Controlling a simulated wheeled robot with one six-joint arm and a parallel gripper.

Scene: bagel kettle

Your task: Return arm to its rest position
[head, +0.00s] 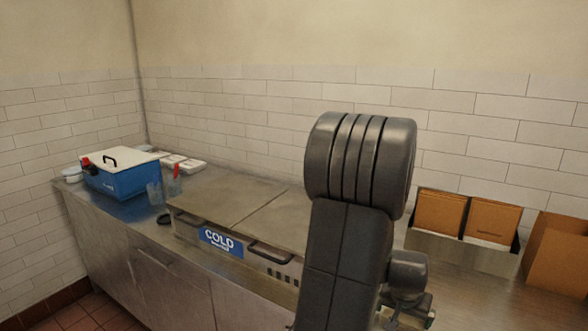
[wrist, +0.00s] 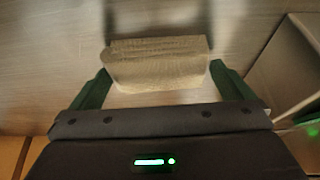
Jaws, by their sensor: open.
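My gripper (wrist: 159,68) shows in the wrist view with its two dark green fingers spread wide. A tan, rough-textured block-like thing (wrist: 155,62) lies just beyond and between the fingertips. I cannot tell what it is, and its sides look close to the fingers, though I cannot tell whether they touch. A grey, blurred metal surface lies behind it. In the head view my arm stands upright in the foreground, and the fingers cannot be made out there.
A steel counter (head: 187,194) runs along the tiled wall. On it are a blue box with a white lid (head: 122,180), white containers (head: 182,163), a cold unit labelled COLD (head: 220,240), and a holder with brown packets (head: 460,246). A brown box (head: 558,255) stands at far right.

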